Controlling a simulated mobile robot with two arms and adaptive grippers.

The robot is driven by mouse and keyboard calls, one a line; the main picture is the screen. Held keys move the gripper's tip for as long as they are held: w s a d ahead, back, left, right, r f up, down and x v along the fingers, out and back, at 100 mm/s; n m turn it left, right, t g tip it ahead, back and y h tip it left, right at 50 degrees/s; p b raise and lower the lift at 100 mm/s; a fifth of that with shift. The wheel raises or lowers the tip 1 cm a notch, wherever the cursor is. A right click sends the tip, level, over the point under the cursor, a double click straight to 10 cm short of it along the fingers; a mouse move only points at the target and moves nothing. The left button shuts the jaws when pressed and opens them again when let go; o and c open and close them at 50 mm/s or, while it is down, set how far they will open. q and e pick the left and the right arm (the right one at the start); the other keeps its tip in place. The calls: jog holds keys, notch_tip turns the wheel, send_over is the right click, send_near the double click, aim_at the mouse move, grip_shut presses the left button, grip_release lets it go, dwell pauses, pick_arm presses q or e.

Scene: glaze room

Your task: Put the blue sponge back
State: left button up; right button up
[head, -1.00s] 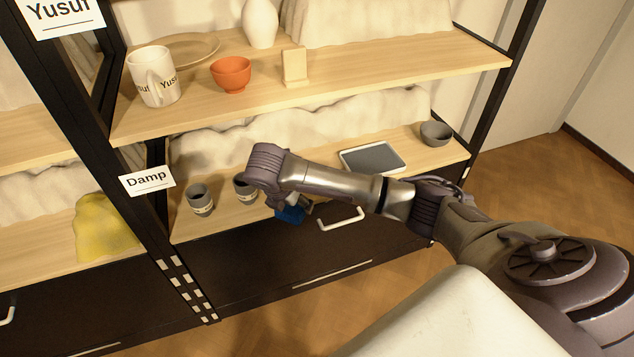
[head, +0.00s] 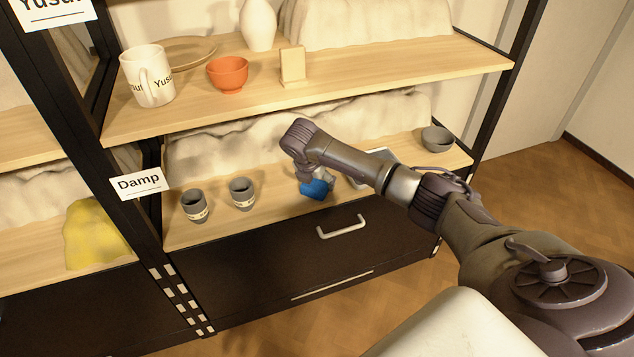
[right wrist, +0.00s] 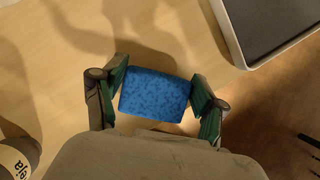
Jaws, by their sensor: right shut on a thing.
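The blue sponge (head: 316,189) is over the lower shelf board in the head view, below my right wrist. My right gripper (head: 310,178) is shut on it. In the right wrist view the sponge (right wrist: 155,95) sits between the two green-padded fingers of my right gripper (right wrist: 158,93), with the shelf wood beneath it. I cannot tell whether the sponge touches the board. A grey tray with a pale rim (right wrist: 236,50) lies at the upper right of that view, apart from the sponge; my arm partly hides it in the head view. My left gripper is not in view.
Two grey cups (head: 195,206) (head: 242,193) stand left of the sponge near a "Damp" label (head: 139,183). A grey bowl (head: 437,139) stands at the board's right end. A drawer handle (head: 341,227) sticks out below. The upper shelf (head: 400,74) overhangs behind.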

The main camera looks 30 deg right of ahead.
dwell(0.3)
jog(key=o, duration=1)
